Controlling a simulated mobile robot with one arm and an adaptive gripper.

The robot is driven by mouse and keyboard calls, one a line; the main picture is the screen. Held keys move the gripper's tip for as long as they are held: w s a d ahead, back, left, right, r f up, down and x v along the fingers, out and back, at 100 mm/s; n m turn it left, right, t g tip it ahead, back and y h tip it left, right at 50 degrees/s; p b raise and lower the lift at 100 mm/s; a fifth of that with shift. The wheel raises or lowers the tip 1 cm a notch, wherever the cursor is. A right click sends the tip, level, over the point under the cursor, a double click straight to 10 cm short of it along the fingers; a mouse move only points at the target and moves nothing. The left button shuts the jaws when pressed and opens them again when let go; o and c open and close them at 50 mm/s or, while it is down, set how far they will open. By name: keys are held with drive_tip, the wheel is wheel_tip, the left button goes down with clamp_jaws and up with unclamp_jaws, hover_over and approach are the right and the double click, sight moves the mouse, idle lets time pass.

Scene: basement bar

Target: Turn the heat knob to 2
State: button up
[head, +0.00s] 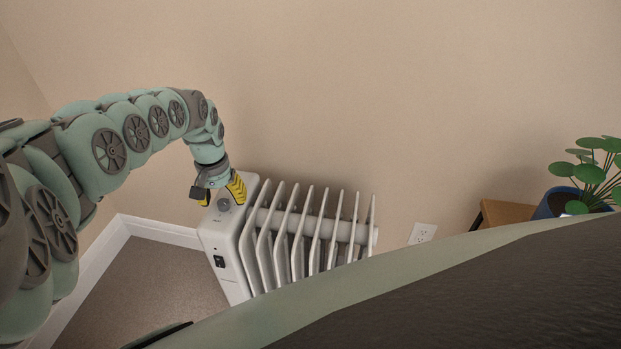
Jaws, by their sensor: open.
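A white oil-fin heater (300,236) stands on the floor against the wall, left of the picture's middle. Its control panel is on the left end. A round grey heat knob (224,204) sits on the upper part of that panel, with a dark switch (219,261) below it. My gripper (220,196) is open at the top of the panel, with one yellow finger on each side of the knob's area. I cannot tell whether the fingers touch the knob. The knob's markings are too small to read.
A wall outlet (422,233) is right of the heater. A wooden table (503,213) with a plant in a blue pot (556,203) stands at the right. Free brown floor (150,285) lies left of the heater, edged by a white baseboard (92,272).

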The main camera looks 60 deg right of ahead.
sight(222, 202)
drive_tip(key=shift+w+a+r, duration=0.1)
drive_tip(key=shift+a+r, duration=0.05)
drive_tip(key=shift+r, duration=0.35)
drive_tip(key=shift+w+a+r, duration=0.1)
drive_tip(key=shift+r, duration=0.35)
wheel_tip(222, 202, up, 9)
drive_tip(key=shift+f, duration=0.15)
drive_tip(key=shift+s+d, duration=0.1)
